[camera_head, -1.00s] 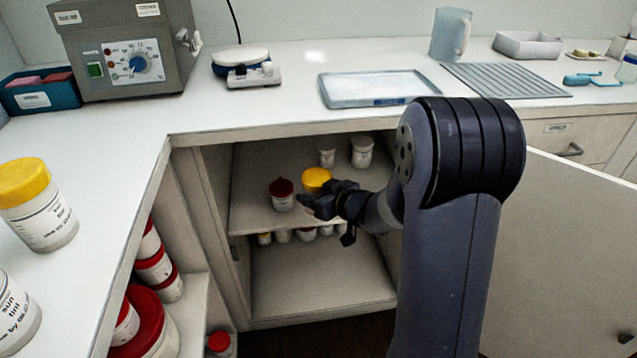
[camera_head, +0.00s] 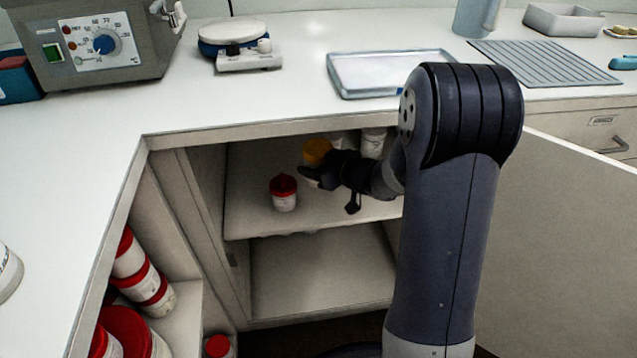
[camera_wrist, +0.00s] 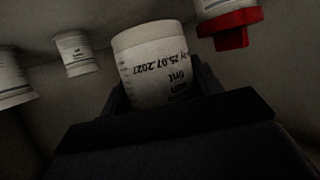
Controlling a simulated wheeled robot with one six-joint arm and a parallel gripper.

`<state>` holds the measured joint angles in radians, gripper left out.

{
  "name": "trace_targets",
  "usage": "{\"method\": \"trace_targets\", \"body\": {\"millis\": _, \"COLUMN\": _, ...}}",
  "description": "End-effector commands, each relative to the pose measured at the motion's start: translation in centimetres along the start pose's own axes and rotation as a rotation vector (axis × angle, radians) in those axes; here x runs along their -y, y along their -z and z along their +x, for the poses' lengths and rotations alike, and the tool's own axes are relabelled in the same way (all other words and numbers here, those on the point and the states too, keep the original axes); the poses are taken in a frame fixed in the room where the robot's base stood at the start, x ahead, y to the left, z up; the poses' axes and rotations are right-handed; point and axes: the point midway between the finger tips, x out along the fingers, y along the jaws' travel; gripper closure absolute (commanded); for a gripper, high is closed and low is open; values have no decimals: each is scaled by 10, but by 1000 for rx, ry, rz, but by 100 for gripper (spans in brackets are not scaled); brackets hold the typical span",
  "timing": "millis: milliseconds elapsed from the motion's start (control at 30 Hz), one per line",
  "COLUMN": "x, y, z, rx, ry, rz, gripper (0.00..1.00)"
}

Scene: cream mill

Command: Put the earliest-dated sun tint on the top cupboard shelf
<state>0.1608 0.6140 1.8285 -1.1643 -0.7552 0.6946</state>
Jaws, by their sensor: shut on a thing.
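My gripper (camera_head: 318,176) is inside the open cupboard, at its top shelf (camera_head: 250,215). It is shut on a white jar with a yellow lid (camera_head: 318,150). In the wrist view this jar (camera_wrist: 152,62) sits between the fingers, upside down in the picture. Its label reads "sun tint" and a date that looks like 25.07.2027. I cannot tell whether the jar touches the shelf. A red-lidded jar (camera_head: 284,194) stands on the shelf to the left of my gripper; a red-lidded jar (camera_wrist: 228,22) also shows at upper right in the wrist view.
White jars (camera_head: 373,143) stand at the back of the shelf, partly hidden by my arm. The lower cupboard space (camera_head: 310,285) looks clear. Red-lidded tubs (camera_head: 140,280) fill the left side shelf. The open door (camera_head: 570,230) stands at right. Part of a jar (camera_head: 8,272) shows on the left counter.

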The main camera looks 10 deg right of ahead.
Motion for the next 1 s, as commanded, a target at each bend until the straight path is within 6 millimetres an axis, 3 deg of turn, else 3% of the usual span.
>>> {"method": "trace_targets", "body": {"millis": 400, "x": 0, "y": -52, "z": 22, "rx": -1, "ry": 0, "rz": 0, "gripper": 69}}
{"method": "trace_targets", "body": {"millis": 800, "x": 0, "y": -55, "z": 23, "rx": -2, "ry": 0, "rz": -1, "gripper": 69}}
{"method": "trace_targets", "body": {"millis": 833, "x": 0, "y": -54, "z": 23, "rx": -1, "ry": 0, "rz": -1, "gripper": 37}}
{"method": "trace_targets", "body": {"millis": 900, "x": 0, "y": -54, "z": 23, "rx": -1, "ry": 0, "rz": -1, "gripper": 31}}
{"method": "trace_targets", "body": {"millis": 1000, "x": 0, "y": -54, "z": 23, "rx": 0, "ry": 0, "rz": -1, "gripper": 31}}
